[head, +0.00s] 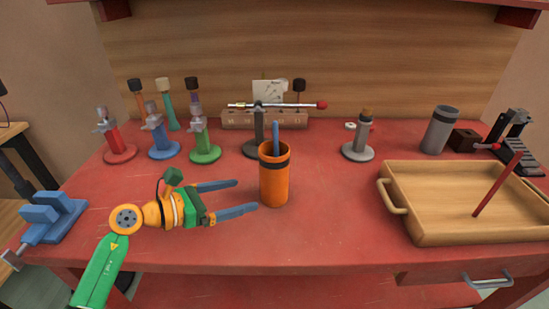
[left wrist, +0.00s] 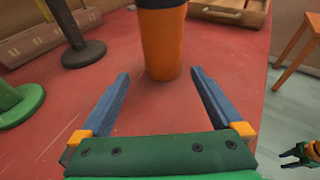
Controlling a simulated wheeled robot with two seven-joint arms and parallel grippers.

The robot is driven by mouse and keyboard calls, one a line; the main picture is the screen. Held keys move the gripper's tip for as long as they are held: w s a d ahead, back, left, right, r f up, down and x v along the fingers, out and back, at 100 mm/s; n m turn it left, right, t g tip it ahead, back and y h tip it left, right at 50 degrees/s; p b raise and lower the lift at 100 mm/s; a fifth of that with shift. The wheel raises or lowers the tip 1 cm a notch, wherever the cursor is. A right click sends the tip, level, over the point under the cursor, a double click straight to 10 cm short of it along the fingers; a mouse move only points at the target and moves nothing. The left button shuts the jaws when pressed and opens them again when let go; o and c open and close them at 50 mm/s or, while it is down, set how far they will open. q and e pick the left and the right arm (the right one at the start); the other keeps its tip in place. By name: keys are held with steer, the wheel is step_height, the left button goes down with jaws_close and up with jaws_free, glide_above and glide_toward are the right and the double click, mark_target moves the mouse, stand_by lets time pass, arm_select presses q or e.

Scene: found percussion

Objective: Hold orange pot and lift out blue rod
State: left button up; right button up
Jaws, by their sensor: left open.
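The orange pot (head: 274,183) with a black band stands upright on the red table, near the middle. The blue rod (head: 276,138) sticks up out of the pot; its lower part is hidden inside. My left gripper (head: 247,196) is open and empty, low over the table just left of the pot, its two blue fingers pointing at it. In the left wrist view the pot (left wrist: 162,45) stands just beyond and between the spread fingertips (left wrist: 160,75), apart from them. The rod is out of that view. My right gripper does not show clearly in the head view; a small gripper (left wrist: 302,152) shows at the left wrist view's lower right.
A wooden tray (head: 392,197) with a dark red stick (head: 497,185) stands at the right. A dark stand (head: 259,133) with a crossbar is behind the pot. Red, blue and green stands (head: 205,150) are at the back left. A blue vise (head: 52,217) is at the left edge.

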mark_target(262, 191)
arm_select(q)
steer(key=shift+w+a+f, duration=0.1)
steer(key=shift+w+f, duration=0.15)
steer(key=shift+w, duration=0.1)
steer(key=shift+d, duration=0.35)
steer(key=d, duration=0.1)
steer(key=b, duration=0.1)
steer(key=d, duration=0.1)
steer(key=shift+w+d+f+b, duration=0.25)
steer(key=shift+d+f+b, duration=0.05)
steer(key=shift+b, duration=0.1)
steer(key=b+x, duration=0.1)
steer(key=x, duration=0.2)
steer(key=b+x, duration=0.1)
steer(key=x, duration=0.1)
steer(key=shift+a+f+b, duration=0.2)
steer(key=shift+f+b, duration=0.05)
steer(key=shift+b, duration=0.05)
steer(key=shift+w+d+b, duration=0.3)
steer(key=shift+d, duration=0.15)
steer(key=shift+r, duration=0.15)
arm_select(e)
steer(key=f, duration=0.4)
steer(key=shift+s+f, duration=0.3)
steer(key=shift+f, duration=0.1)
arm_select(q)
steer(key=c, duration=0.8)
